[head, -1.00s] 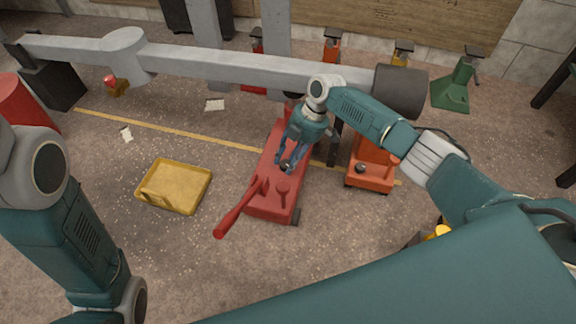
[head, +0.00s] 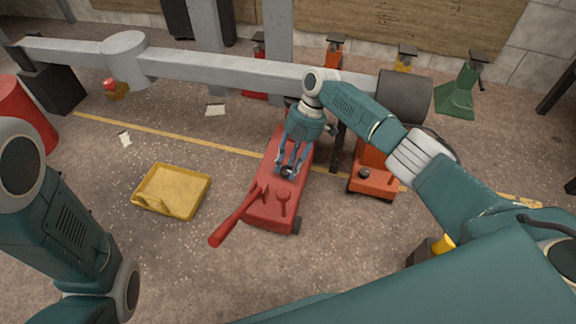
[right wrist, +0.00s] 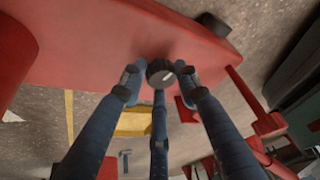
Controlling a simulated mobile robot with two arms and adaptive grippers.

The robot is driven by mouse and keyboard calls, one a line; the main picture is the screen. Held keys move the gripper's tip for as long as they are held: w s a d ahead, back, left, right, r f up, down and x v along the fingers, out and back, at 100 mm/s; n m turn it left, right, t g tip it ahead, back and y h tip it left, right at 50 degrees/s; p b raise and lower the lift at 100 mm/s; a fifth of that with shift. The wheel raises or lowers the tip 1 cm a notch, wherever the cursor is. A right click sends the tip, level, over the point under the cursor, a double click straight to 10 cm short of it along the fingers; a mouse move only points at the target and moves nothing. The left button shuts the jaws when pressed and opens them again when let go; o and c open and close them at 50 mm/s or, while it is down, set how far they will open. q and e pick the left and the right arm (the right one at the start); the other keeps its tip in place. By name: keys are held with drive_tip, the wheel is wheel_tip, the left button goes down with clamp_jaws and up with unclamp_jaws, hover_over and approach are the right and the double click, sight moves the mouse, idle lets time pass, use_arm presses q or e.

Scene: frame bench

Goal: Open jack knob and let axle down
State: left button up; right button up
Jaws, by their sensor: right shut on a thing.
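The red floor jack (head: 262,208) lies under the long grey axle (head: 230,67), with its red handle (head: 235,218) pointing down left. The black round knob (head: 287,172) is on top of the jack; it also shows in the right wrist view (right wrist: 160,72) with a pale mark on its face. My right gripper (head: 289,167) is shut on the knob, its blue fingers around it. The jack's lifting end is hidden behind my right gripper and arm, so contact with the axle cannot be told. My left arm shows at the left, but its gripper is out of view.
An orange jack (head: 374,183) stands close right of the red jack. A yellow tray (head: 172,191) lies to the left on the floor. A green stand (head: 462,92) and other stands are behind the axle. The floor between tray and red jack is clear.

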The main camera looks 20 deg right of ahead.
drive_tip(key=shift+w+a+r, duration=0.15)
drive_tip(key=shift+w+r, duration=0.1)
drive_tip(key=o, duration=1.1)
drive_tip(key=shift+s+f, duration=0.1)
drive_tip(key=shift+d+r, duration=0.3)
drive_tip(key=shift+r, duration=0.05)
drive_tip(key=v, duration=1.1)
drive_tip(key=shift+a, duration=0.1)
